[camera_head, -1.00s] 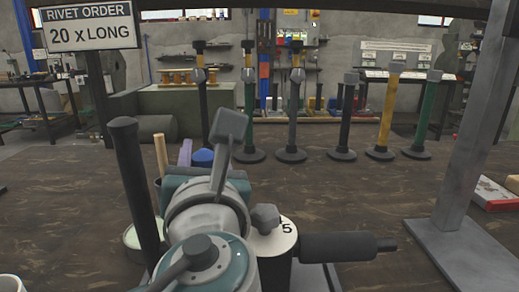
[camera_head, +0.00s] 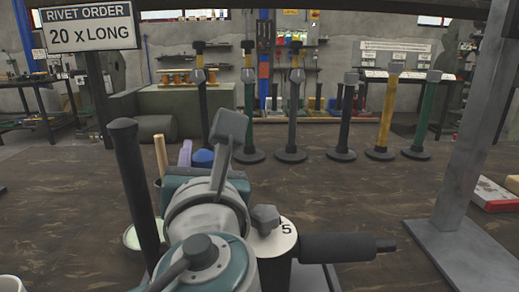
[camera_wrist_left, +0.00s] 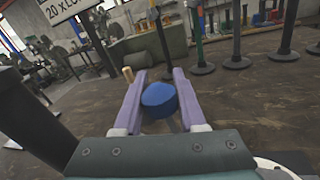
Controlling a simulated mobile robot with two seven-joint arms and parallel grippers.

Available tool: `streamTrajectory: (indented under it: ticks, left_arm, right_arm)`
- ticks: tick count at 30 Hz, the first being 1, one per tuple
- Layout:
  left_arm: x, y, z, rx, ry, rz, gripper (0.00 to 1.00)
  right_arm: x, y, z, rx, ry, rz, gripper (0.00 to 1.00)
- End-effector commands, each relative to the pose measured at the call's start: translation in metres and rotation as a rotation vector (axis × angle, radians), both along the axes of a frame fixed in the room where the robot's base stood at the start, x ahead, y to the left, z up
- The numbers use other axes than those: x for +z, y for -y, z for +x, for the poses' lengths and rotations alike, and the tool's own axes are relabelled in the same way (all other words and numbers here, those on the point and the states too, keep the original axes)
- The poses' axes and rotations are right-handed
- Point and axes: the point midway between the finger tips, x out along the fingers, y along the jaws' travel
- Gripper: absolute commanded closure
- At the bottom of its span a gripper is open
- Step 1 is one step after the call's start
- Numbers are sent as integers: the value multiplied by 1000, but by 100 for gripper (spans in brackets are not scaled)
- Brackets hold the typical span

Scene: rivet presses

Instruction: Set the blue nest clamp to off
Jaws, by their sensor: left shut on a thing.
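The blue nest clamp shows as a rounded blue knob (camera_head: 203,158) behind my teal wrist in the head view. It is larger in the left wrist view (camera_wrist_left: 158,98). My left gripper (camera_head: 196,156) has pale purple fingers, and these stand on either side of the knob in the left wrist view (camera_wrist_left: 159,84). It is shut on the knob. In the head view my wrist hides the lower part of the clamp and most of the fingers. I cannot tell the clamp's on or off setting. My right gripper is not in view.
A tall black post (camera_head: 133,185) stands close left of my wrist. A white disc marked 5 (camera_head: 280,240) and a dark horizontal cylinder (camera_head: 335,247) are close right. A grey column (camera_head: 470,150) stands further right. Several stands line the back. The table between is mostly clear.

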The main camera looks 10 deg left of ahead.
Motion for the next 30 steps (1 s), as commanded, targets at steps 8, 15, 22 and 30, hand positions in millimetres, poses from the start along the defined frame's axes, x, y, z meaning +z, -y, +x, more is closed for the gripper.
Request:
streamTrajectory:
  ticks: [8,15,22,30]
  left_arm:
    - [9,-3,10,2,-95,-28,100]
    - [6,-9,29,3,-261,-75,100]
    - [-7,-13,45,3,-417,-122,100]
    - [-21,-17,57,1,-473,-134,100]
  right_arm:
    - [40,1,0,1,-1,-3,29]
    - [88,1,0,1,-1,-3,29]
    - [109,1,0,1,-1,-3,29]
    - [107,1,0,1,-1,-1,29]
